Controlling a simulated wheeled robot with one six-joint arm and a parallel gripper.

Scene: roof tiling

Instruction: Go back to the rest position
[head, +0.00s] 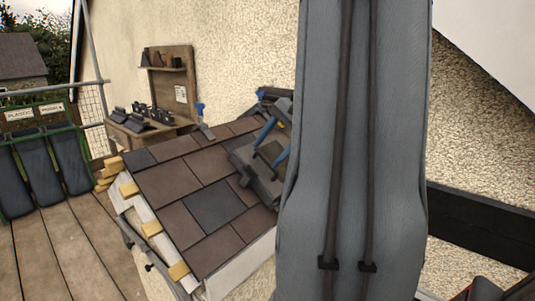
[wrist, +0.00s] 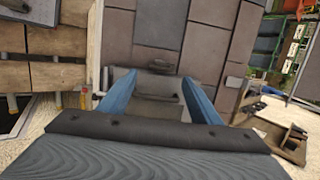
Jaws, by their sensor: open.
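My gripper (head: 270,140) shows in the head view above the upper right part of the tiled roof, with blue fingers spread apart. In the wrist view my gripper (wrist: 158,92) is open, and I see nothing held between its fingers. The roof (head: 180,188) carries brown and dark grey tiles in rows; it also fills the top middle of the wrist view (wrist: 160,30). A grey piece (wrist: 160,86) lies between or beyond the fingers. My arm hides the right part of the roof in the head view.
A wooden bench (head: 130,133) with dark pieces and a shelf board (head: 170,88) stands against the rough wall. Dark bags hang in a green rack (head: 45,165) at left. Plank flooring (head: 65,260) is clear at front left. A dark beam (head: 480,225) runs at right.

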